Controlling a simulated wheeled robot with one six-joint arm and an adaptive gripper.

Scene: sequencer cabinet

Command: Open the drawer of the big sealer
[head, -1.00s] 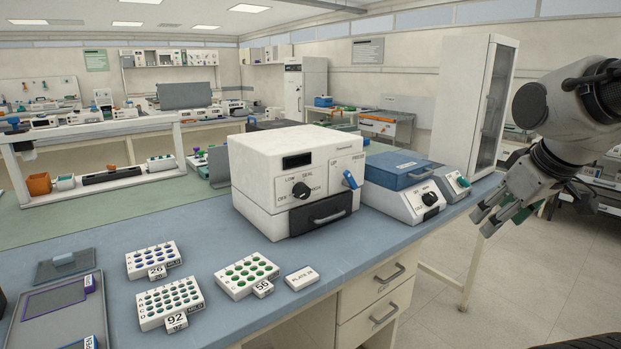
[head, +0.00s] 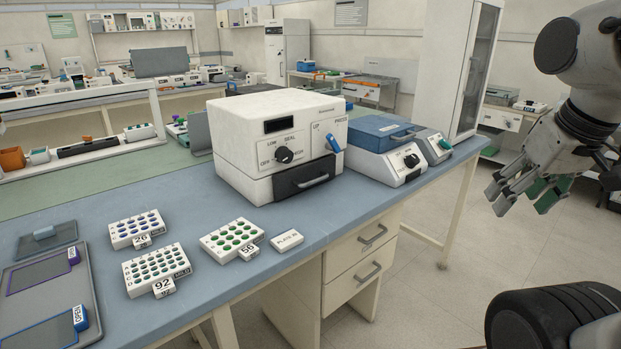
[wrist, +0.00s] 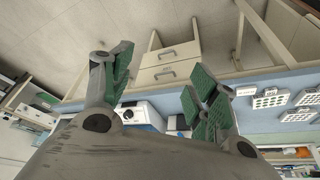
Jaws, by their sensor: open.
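The big sealer (head: 245,128) is a white box with a black display, a black knob and a blue lever, standing on the blue bench in the head view. My gripper (head: 518,193) is open and empty at the right of the head view, over the floor beyond the bench's front edge, well apart from the sealer. In the wrist view its green-padded fingers (wrist: 160,92) are spread wide, with nothing between them.
A smaller blue-lidded device (head: 385,135) stands right of the sealer. Several well plates, including one marked 92 (head: 158,268), and a white plate label block (head: 287,240) lie at front left. Bench drawers (head: 352,284) lie below.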

